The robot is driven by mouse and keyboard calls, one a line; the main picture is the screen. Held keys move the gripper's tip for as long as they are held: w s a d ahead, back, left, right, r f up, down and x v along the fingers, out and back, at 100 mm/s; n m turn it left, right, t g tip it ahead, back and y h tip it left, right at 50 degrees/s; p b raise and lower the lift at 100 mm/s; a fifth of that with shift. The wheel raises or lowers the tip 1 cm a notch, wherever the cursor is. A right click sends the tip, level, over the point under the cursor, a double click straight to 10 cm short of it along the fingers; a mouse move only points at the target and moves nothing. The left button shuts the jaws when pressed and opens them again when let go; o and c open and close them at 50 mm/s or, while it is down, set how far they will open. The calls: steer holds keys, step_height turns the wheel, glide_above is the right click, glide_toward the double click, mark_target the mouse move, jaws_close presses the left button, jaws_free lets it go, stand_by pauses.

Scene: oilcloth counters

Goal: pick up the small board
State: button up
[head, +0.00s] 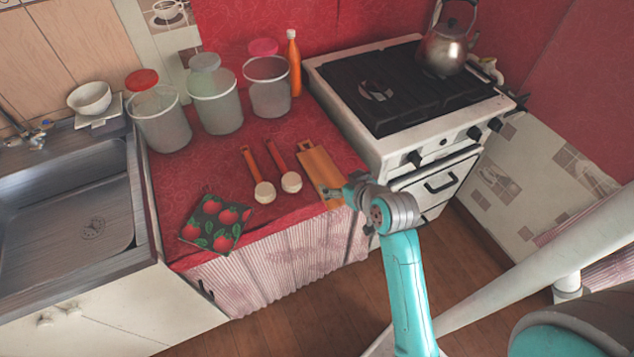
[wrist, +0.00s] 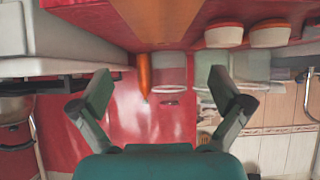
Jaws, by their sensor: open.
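The small board (head: 316,168) is a flat orange-brown wooden board lying on the red counter, close to the stove. Its near end reaches the counter's front edge. My gripper (head: 343,190) is at that near end and partly overlaps it in the head view; I cannot tell whether they touch. In the wrist view my gripper (wrist: 162,84) is open, with its two fingers spread wide and nothing between them. The board (wrist: 158,18) shows there at the top middle, cut off by the picture's edge.
A tomato-patterned cloth (head: 216,222) lies farther left. Several canisters (head: 214,100) and an orange bottle (head: 294,62) stand behind. The stove (head: 425,125) borders the right; a sink (head: 75,205) is at left.

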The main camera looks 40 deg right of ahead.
mark_target(322, 170)
steer(key=x, duration=0.4)
steer(key=shift+w+d, duration=0.1)
steer(key=shift+w, duration=0.2)
steer(key=shift+x, duration=3.15)
steer(key=shift+s+f, duration=0.1)
steer(key=shift+f, duration=0.05)
steer(key=c, duration=0.9)
